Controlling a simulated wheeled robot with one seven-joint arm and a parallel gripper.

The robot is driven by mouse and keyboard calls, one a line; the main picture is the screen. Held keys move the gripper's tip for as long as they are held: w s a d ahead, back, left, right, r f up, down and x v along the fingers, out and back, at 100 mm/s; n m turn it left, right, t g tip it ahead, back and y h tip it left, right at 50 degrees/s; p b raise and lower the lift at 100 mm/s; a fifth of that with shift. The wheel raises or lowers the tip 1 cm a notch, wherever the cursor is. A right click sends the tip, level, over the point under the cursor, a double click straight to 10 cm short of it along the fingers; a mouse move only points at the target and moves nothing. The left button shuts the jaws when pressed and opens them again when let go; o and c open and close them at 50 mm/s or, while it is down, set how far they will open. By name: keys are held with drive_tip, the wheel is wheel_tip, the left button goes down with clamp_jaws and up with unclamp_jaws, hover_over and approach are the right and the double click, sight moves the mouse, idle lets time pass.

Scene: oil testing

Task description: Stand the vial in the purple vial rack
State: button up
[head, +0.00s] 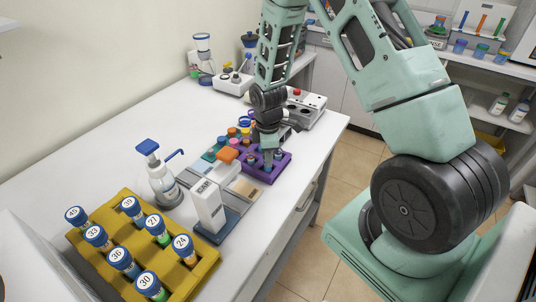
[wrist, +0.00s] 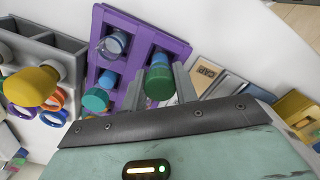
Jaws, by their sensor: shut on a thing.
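The purple vial rack (head: 283,168) stands on the white bench, near its right edge in the head view. It also shows in the wrist view (wrist: 138,20), with a clear blue-tinted vial (wrist: 114,44) and a teal-capped vial (wrist: 96,100) in it. My gripper (head: 268,162) is over the rack, pointing down. In the wrist view its fingers are shut on a vial with a green cap (wrist: 158,84) and a blue part beyond the cap. The held vial lines up with the rack's right-hand row. Whether its base is inside a hole is hidden.
A grey rack (wrist: 62,45) with an orange-yellow-capped item and coloured rings adjoins the purple rack. A white box (head: 208,205), a pump bottle (head: 161,180) and a yellow rack (head: 205,270) of numbered vials stand nearer. Bench instruments (head: 303,105) stand behind my gripper.

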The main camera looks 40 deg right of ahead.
drive_tip(key=shift+f+b, duration=0.3)
drive_tip(key=shift+f, duration=0.2)
idle(0.8)
drive_tip(key=o, duration=1)
drive_tip(key=shift+o, duration=0.2)
wheel_tip(320, 180, up, 17)
drive_tip(key=b, duration=0.2)
drive_tip(key=shift+r, duration=0.2)
drive_tip(key=s+a+r+m, duration=0.1)
drive_tip(key=s+a, duration=0.3)
drive_tip(key=a, duration=0.4)
drive_tip(key=s+a+r, duration=0.1)
drive_tip(key=s+a, duration=0.3)
drive_tip(key=a, duration=0.3)
drive_tip(key=s+a+m, duration=0.1)
drive_tip(key=s+a, duration=0.3)
drive_tip(key=s, duration=0.4)
drive_tip(key=s+a+r+m, duration=0.1)
drive_tip(key=s+a, duration=0.4)
drive_tip(key=s, duration=0.3)
drive_tip(key=shift+a+m+y, duration=0.25)
drive_tip(key=shift+m+y, duration=0.05)
